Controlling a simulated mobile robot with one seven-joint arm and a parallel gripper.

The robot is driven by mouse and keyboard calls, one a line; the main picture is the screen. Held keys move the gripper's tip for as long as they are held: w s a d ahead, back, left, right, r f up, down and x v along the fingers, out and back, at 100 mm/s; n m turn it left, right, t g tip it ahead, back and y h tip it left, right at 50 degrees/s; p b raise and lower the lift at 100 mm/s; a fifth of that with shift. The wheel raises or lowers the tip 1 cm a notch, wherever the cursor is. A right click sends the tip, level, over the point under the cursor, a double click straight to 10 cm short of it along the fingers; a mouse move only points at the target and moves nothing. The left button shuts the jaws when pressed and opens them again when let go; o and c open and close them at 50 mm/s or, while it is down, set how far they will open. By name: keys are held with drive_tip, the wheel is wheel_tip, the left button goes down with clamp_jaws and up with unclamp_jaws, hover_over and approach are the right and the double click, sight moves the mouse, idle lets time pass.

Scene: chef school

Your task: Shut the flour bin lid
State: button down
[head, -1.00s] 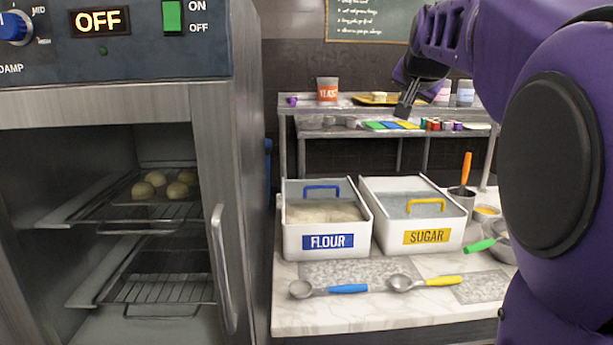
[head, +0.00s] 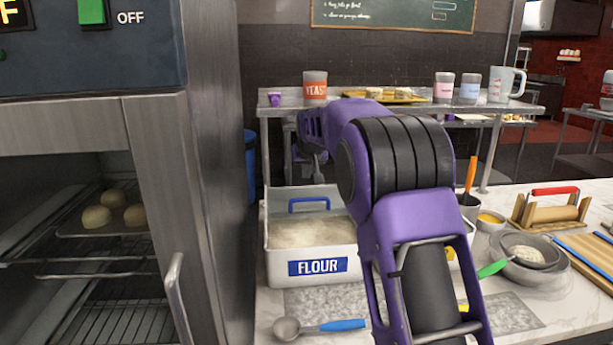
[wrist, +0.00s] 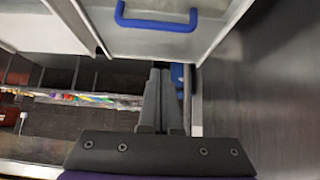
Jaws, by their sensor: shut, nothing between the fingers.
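The white flour bin (head: 283,262) with its blue FLOUR label stands on the marble counter, and flour shows inside it. A blue handle (head: 309,204) is at the bin's back part, on what looks like the clear lid (wrist: 150,42); how far the lid is open is hard to tell. My gripper (head: 318,172) is shut and empty, behind and above the bin's back edge. In the wrist view, my shut fingers (wrist: 161,75) point at the bin's edge near the blue handle (wrist: 157,22), apart from the handle.
My arm hides most of the sugar bin. A steel oven-like cabinet (head: 200,150) stands close on the left. Behind are a shelf with a yeast tub (head: 315,85) and a yellow tray (head: 385,97). A scoop (head: 287,328) lies in front; bowls (head: 530,262) stand right.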

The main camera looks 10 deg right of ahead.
hover_over(304, 204)
wheel_tip(304, 204, down, 6)
drive_tip(key=shift+f+p, duration=0.1)
drive_tip(key=shift+p, duration=0.25)
drive_tip(key=shift+s+f, duration=0.15)
drive_tip(key=shift+s, duration=0.8)
drive_tip(key=shift+s+f, duration=0.1)
drive_tip(key=shift+s, duration=0.8)
drive_tip(key=shift+b, duration=0.3)
